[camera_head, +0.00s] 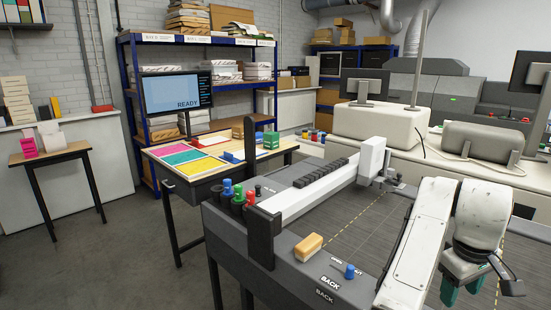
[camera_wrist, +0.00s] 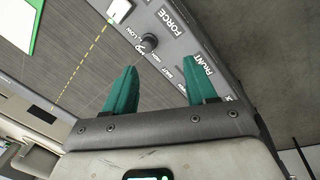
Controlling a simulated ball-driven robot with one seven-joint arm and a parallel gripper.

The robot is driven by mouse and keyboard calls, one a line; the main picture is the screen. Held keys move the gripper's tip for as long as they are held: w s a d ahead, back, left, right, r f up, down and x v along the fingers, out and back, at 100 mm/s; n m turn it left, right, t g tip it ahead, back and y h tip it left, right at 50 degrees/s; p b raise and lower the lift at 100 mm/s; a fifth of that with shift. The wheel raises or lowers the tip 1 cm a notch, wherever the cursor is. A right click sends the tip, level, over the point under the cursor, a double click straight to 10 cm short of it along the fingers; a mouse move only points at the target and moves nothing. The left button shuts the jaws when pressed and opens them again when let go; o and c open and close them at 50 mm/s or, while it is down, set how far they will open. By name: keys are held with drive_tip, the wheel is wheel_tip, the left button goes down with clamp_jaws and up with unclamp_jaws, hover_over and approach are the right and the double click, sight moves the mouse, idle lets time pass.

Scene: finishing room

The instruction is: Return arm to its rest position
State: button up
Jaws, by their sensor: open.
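My gripper (camera_head: 461,289) hangs at the lower right of the head view, below my bent white arm (camera_head: 418,240). Its two green fingers are apart. In the wrist view the gripper (camera_wrist: 160,88) has nothing between its fingers. Past the fingers lies a grey panel (camera_wrist: 178,48) with a black knob (camera_wrist: 150,41) and the word FORCE. In the head view my arm is over the right part of the dark cutting bed (camera_head: 385,225). What lies directly under the arm is hidden.
A white gantry beam (camera_head: 312,193) crosses the machine. A tan-topped block (camera_head: 309,244) and blue knob (camera_head: 349,271) sit on its front edge. A table with coloured sheets (camera_head: 185,157) stands behind left. Grey consoles (camera_head: 380,122) stand behind right. Floor at left is clear.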

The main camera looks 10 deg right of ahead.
drive_tip(key=s+f+m+t+h, duration=0.1)
drive_tip(key=s+f+t+h, duration=0.2)
drive_tip(key=s+f, duration=0.45)
drive_tip(key=s+a+f+t+y, duration=0.1)
drive_tip(key=s+a+f+y, duration=0.2)
drive_tip(key=s+a+f, duration=0.35)
drive_tip(key=s+a+f+t+y, duration=0.15)
drive_tip(key=s+a+f, duration=0.25)
drive_tip(key=a, duration=0.6)
drive_tip(key=s+f+g+b, duration=0.2)
drive_tip(key=s+f+b, duration=0.3)
drive_tip(key=f, duration=0.3)
drive_tip(key=s+d+f+g+b, duration=0.1)
drive_tip(key=s+f+g+b, duration=0.2)
drive_tip(key=s+f+b, duration=0.2)
wheel_tip(320, 180, down, 4)
drive_tip(key=shift+s+d+r+m, duration=0.15)
drive_tip(key=shift+s+r+m, duration=0.15)
drive_tip(key=shift+s, duration=0.3)
